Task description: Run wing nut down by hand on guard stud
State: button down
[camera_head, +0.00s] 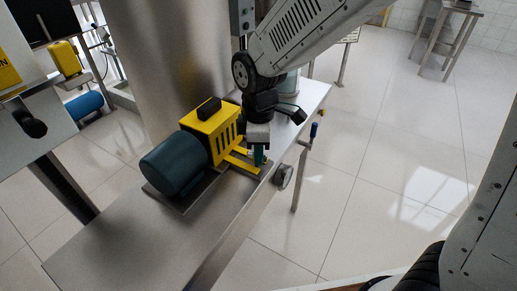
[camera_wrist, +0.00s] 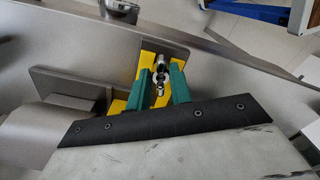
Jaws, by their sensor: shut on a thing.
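My gripper (camera_head: 259,155) reaches down at the right end of the yellow guard (camera_head: 203,123). In the wrist view its two green fingers (camera_wrist: 161,74) are closed around a small shiny metal piece, which looks like the wing nut (camera_wrist: 159,89). Metal that may be the guard stud (camera_wrist: 161,61) shows just beyond the fingertips, over the yellow bracket (camera_wrist: 177,54). The fingers hide parts of the nut, and I cannot tell how far down the stud it sits. In the head view, my gripper hides the nut and stud.
A dark blue motor (camera_head: 173,165) sits left of the guard on a steel bench (camera_head: 120,245). Open tiled floor lies to the right.

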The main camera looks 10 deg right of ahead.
jog(key=m, duration=0.3)
jog(key=shift+a+m, duration=0.1)
jog(key=shift+m, duration=1.6)
jog(key=shift+m, duration=1.6)
jog(key=shift+a+m, duration=0.1)
jog(key=shift+m, duration=1.5)
jog(key=m, duration=0.3)
